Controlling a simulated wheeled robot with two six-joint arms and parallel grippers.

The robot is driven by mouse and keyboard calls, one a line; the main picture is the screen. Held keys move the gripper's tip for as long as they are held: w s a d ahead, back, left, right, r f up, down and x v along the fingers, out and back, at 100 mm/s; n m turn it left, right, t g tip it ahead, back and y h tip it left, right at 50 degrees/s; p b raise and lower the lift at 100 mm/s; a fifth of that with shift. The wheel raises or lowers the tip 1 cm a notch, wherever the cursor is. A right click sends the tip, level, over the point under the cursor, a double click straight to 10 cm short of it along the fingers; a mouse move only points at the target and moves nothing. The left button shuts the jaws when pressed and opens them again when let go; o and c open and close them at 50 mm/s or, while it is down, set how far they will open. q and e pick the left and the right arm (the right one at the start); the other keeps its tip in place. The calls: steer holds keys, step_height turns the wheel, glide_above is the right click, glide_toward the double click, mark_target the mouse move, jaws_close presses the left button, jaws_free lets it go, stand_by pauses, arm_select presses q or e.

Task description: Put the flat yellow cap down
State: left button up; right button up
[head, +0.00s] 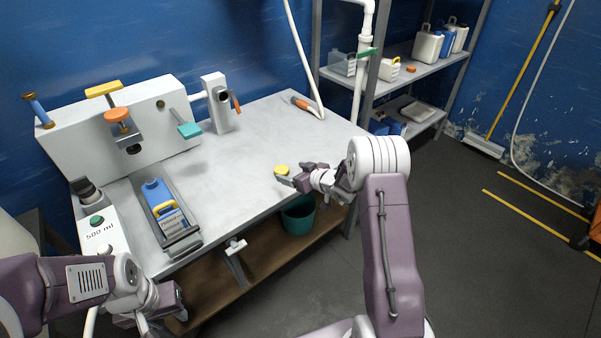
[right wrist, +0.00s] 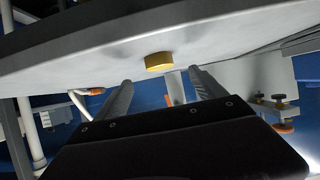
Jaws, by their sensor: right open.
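The flat yellow cap (head: 281,169) lies on the grey table top near its right front edge. In the right wrist view the cap (right wrist: 158,62) rests on the table surface, just beyond and between my two finger tips. My right gripper (head: 287,178) is open at the cap, and its fingers (right wrist: 160,77) stand apart with a gap around it. I cannot tell whether a finger touches the cap. My left gripper (head: 148,322) is low at the left, in front of the table, and its jaws are too unclear to read.
The table (head: 262,130) is clear around the cap. A blue bottle (head: 160,197) lies in a tray at the left, beside a white box marked 500 ml (head: 103,236). A hose with an orange tip (head: 303,104) lies at the back. A green bin (head: 298,216) stands under the table.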

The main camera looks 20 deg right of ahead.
steer(key=s+a+m+g+h, duration=0.2)
steer(key=s+g, duration=0.3)
steer(key=s, duration=1.2)
steer(key=s+a+m+g+h, duration=0.2)
steer(key=s+g, duration=0.3)
steer(key=s, duration=1.2)
steer(key=shift+s+a+r+g, duration=0.15)
steer(key=shift+a+r+g, duration=0.05)
steer(key=shift+r+g, duration=0.2)
step_height(320, 180, up, 12)
steer(key=p, duration=1.3)
steer(key=shift+r, duration=0.15)
